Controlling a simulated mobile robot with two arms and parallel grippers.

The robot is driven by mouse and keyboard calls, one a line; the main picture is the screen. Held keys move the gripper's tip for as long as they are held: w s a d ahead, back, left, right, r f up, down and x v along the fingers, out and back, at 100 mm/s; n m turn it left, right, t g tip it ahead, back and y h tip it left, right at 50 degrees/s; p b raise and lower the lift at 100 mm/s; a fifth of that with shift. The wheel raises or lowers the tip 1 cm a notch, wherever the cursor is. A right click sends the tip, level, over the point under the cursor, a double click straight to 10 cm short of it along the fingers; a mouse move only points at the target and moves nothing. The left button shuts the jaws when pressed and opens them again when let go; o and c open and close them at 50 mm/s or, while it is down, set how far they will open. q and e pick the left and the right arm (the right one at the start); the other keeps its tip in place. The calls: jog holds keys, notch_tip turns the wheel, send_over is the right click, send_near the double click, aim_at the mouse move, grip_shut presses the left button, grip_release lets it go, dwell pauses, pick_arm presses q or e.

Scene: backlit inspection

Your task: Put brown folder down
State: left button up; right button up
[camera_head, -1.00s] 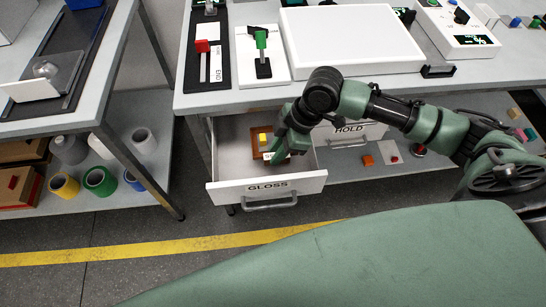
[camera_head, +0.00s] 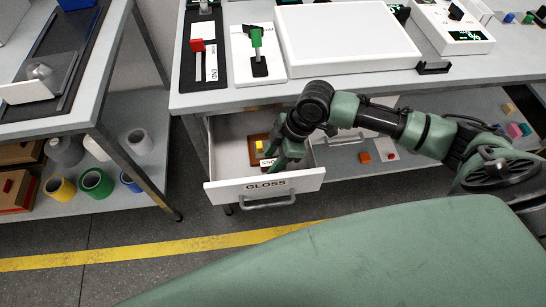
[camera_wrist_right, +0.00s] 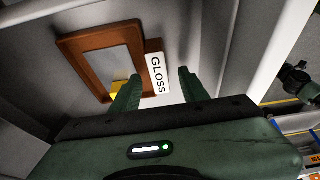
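The brown folder (camera_head: 257,150) lies inside the open drawer marked GLOSS (camera_head: 223,168). In the right wrist view it is a brown, frame-like piece (camera_wrist_right: 83,41) with a grey middle. A white GLOSS tag (camera_wrist_right: 157,74) sticks out from its side, and a yellow piece (camera_wrist_right: 118,89) sits at its lower edge. My right gripper (camera_head: 284,158) reaches down into the drawer at the folder's right. In the wrist view its fingers (camera_wrist_right: 158,90) are spread, with the tag showing between them. The left finger overlaps the folder's lower corner; contact cannot be told. My left gripper is not in view.
Above the drawer is a workbench (camera_head: 270,92) with a white panel (camera_head: 345,38) and switch units. A side table (camera_head: 95,95) with tape rolls (camera_head: 97,182) beneath stands at left. Floor in front is clear.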

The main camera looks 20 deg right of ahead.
jog(key=shift+r, duration=0.1)
jog(key=v, duration=1.1)
jog(key=shift+d+r+p, duration=0.2)
jog(key=shift+r+p, duration=0.15)
dwell(0.6)
